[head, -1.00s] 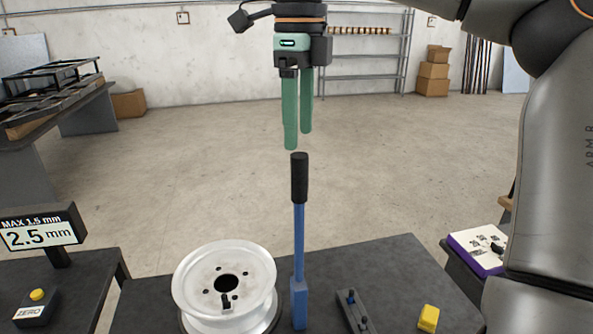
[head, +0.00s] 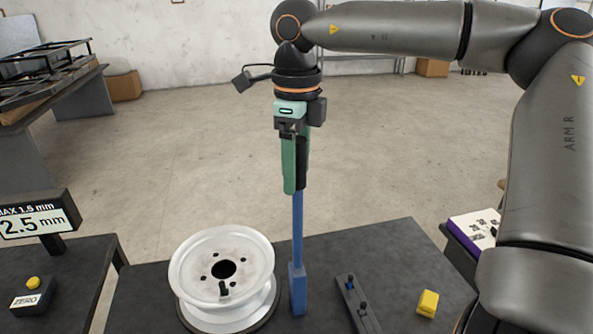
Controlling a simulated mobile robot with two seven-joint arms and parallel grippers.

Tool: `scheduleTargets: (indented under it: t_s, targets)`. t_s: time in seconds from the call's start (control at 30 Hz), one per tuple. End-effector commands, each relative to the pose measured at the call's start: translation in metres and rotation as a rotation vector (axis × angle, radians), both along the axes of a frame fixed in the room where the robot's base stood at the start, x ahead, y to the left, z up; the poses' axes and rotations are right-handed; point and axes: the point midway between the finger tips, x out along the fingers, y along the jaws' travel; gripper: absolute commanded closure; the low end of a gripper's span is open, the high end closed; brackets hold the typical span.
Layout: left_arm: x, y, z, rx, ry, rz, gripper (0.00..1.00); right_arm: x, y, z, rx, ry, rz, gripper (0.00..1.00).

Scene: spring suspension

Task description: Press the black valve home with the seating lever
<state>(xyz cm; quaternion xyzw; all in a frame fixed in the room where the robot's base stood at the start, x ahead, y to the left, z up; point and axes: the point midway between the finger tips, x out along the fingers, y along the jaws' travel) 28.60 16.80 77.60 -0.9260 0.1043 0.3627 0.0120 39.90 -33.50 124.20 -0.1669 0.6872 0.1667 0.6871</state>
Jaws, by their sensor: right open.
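The seating lever is a blue upright bar (head: 297,228) with a black handle (head: 301,170) at its top. It stands on the dark bench, just right of a silver wheel rim (head: 196,279). The black valve (head: 224,288) is a small dark stub at the front of the rim's inner face. How deep it sits is too small to tell. My right gripper (head: 295,190) points down with its green fingers around the lever's black handle, open; the fingers partly hide the handle. My left gripper is not in view.
A display (head: 38,221) reading 2.5 mm, marked MAX 1.5 mm, and a ZERO button box (head: 33,296) stand on the left table. A dark tool holder (head: 357,303) and a yellow block (head: 428,303) lie right of the lever. A purple-edged box (head: 474,230) stands farther right.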

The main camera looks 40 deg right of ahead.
Motion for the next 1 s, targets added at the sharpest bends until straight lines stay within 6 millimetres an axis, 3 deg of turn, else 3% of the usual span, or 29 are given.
scheduleTargets:
  t_s: [0.13,0.43,1.0]
  targets:
    - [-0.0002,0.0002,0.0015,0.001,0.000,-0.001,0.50,-0.0003,0.0002,-0.0095,0.001,0.000,0.001,0.33]
    - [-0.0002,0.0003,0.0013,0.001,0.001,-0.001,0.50,0.0000,0.0001,-0.0113,0.000,-0.001,0.000,0.34]
    - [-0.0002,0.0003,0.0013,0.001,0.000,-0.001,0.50,0.0001,0.0000,-0.0108,0.000,-0.001,0.000,0.98]
